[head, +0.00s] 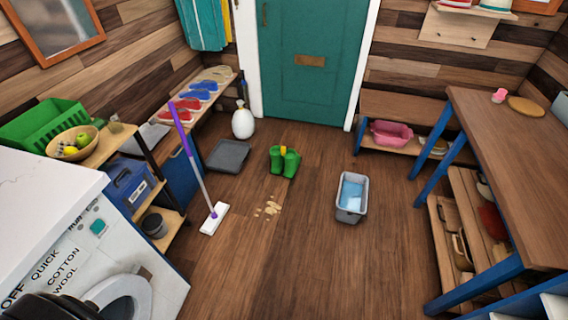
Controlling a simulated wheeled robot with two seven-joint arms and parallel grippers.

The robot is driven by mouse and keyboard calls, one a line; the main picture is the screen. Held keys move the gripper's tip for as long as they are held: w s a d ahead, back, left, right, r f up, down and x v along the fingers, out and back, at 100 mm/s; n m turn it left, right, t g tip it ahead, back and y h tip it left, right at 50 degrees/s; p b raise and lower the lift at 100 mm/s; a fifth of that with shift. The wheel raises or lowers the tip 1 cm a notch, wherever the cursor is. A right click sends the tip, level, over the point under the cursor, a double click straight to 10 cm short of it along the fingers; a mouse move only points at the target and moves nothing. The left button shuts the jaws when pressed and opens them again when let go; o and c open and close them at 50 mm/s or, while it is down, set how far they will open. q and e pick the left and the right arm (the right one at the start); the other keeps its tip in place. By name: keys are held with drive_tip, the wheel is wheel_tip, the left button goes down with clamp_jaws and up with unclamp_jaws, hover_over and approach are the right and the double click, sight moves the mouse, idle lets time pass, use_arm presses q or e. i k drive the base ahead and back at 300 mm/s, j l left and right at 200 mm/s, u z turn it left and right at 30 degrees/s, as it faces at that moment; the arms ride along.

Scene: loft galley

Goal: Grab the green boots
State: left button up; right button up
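The green boots (291,164) stand upright as a pair on the wooden floor in front of the teal door, near the middle of the head view. A small yellow patch shows between their tops. Nothing holds them or covers them. Neither of my grippers can be made out in the head view. A dark rounded shape at the bottom left corner may be part of my own arm, but I cannot tell.
A grey tub with blue inside (351,196) stands right of the boots. A mop (214,218) leans at left, near tan spots (270,208) on the floor. A grey tray (228,156) lies farther left. A washing machine (70,240) and a table (508,150) flank open floor.

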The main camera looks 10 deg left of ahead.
sight(282, 157)
drive_tip(key=i+j+z, duration=0.5)
drive_tip(key=i+j, duration=1.85)
drive_tip(key=j, duration=0.15)
